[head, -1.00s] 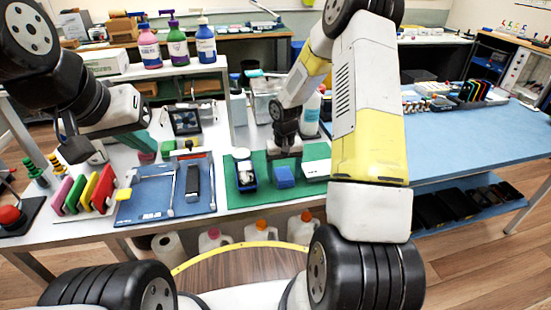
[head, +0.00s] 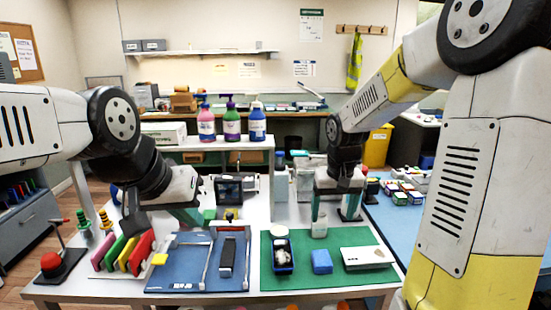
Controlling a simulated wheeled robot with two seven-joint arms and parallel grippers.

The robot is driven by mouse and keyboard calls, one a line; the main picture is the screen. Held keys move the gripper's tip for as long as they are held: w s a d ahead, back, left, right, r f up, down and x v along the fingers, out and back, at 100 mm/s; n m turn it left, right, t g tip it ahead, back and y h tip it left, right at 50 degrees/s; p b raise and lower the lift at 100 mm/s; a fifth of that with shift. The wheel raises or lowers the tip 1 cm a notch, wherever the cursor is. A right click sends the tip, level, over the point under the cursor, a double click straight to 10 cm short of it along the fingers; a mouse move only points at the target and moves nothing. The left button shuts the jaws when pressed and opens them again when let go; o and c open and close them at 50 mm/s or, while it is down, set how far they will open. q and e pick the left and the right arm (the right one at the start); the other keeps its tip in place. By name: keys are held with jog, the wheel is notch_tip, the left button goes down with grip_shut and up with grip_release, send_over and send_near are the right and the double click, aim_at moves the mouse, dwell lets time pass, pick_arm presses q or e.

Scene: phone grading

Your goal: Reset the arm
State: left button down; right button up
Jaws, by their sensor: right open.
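My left gripper (head: 192,216) hangs over the back left of the white table, behind the blue mat (head: 180,275). Its teal fingers are partly hidden by its own body, so its opening does not show clearly. My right gripper (head: 335,216) points down at the back of the green mat (head: 300,285), its two teal fingers apart. A small pale object (head: 319,230) shows below its left finger; I cannot tell whether they touch. A dark phone-like slab (head: 227,256) lies on the blue mat.
Coloured upright slabs (head: 128,252) and a red button (head: 51,265) are at left. Pump bottles (head: 231,124) stand on a rear shelf.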

jog(key=s+a+r+t+y, duration=0.1)
jog(key=s+r+t, duration=0.1)
jog(key=s+r, duration=0.3)
jog(key=s+a+r+t+y, duration=0.1)
jog(key=s+r, duration=0.5)
jog(key=s, duration=0.7)
jog(key=shift+r+t, duration=0.25)
jog(key=shift+t, duration=0.35)
jog(key=shift+a, duration=0.1)
